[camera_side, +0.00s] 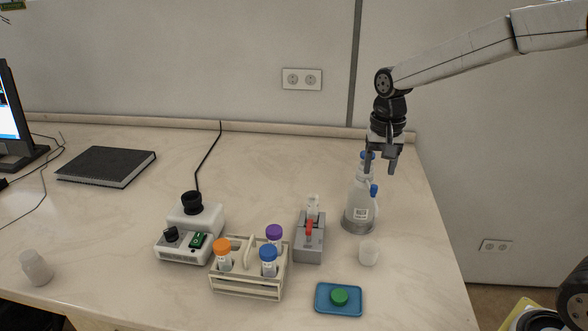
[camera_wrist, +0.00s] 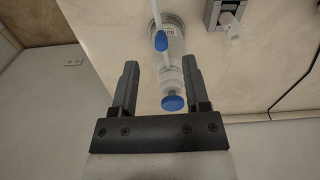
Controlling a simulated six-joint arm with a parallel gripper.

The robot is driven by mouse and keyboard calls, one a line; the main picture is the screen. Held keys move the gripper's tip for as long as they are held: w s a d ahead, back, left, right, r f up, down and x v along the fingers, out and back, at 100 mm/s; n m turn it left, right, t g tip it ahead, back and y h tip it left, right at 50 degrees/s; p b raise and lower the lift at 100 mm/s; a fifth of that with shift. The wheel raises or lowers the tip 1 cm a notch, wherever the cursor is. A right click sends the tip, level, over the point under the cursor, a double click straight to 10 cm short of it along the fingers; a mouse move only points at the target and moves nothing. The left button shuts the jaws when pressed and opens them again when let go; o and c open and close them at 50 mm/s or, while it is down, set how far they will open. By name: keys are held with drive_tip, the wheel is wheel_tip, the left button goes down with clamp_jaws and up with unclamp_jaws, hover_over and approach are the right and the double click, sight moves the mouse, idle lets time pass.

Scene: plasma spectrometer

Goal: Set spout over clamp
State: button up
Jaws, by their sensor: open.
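The bottle-top dispenser (camera_side: 358,203) is a clear bottle standing upright on the table at the right, with a white label and a blue top knob (camera_side: 367,155). Its spout ends in a blue tip (camera_side: 374,190) that points toward the right front in the side view. The clamp (camera_side: 309,240) is a grey block with a red lever (camera_side: 309,227), left of the bottle; the spout is not over it. My gripper (camera_side: 380,166) is open at the bottle's top. In the wrist view, the blue knob (camera_wrist: 172,102) shows between the fingers; contact cannot be told.
A tube rack (camera_side: 246,288) with orange, purple and blue capped tubes stands left of the clamp, beside a white mixer (camera_side: 191,239). A small clear cup (camera_side: 368,253) stands in front of the bottle. A blue tray (camera_side: 323,300) holds a green cap (camera_side: 339,296).

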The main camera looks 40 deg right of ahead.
sight(374, 186)
drive_tip(key=shift+w+d+r+m, duration=0.35)
drive_tip(key=shift+w+r+m, duration=0.15)
drive_tip(key=shift+r, duration=0.2)
drive_tip(key=shift+f, duration=3.95)
clamp_jaws()
